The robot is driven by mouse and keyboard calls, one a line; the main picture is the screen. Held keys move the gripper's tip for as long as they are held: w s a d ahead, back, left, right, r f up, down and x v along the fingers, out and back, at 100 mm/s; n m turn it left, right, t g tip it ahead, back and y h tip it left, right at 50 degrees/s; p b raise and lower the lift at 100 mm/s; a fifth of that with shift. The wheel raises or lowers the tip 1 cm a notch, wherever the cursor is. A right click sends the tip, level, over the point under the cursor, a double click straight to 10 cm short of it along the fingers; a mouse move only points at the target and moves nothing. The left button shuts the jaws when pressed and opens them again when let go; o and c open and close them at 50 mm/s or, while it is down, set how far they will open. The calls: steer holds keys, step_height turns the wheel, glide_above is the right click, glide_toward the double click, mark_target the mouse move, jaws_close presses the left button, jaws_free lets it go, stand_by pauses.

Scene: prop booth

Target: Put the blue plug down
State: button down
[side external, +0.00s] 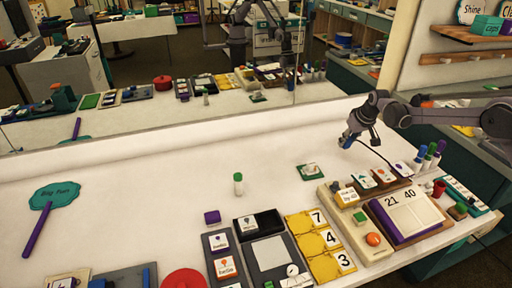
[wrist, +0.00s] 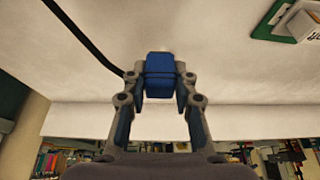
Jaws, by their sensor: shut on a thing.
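My gripper (side external: 359,132) is above the right half of the white table, near its back edge. In the wrist view my gripper (wrist: 160,84) is shut on the blue plug (wrist: 159,66), with a finger on each side of it. The plug (side external: 346,140) is small in the side view and appears held above the table surface. A dark cord (side external: 377,152) runs from the plug's area down toward the row of cards at the right. The cord (wrist: 88,40) also shows in the wrist view, passing to the left of the plug.
A tray with cards (side external: 382,179), a number board (side external: 405,215) and several markers (side external: 428,158) crowd the right. A glue stick (side external: 238,183) stands mid-table. The table's back left is mostly clear.

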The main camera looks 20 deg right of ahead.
mark_target(348, 145)
steer(key=shift+f, duration=1.95)
steer(key=shift+f, duration=0.1)
steer(key=c, duration=1.1)
jaws_free()
steer(key=shift+o, duration=0.2)
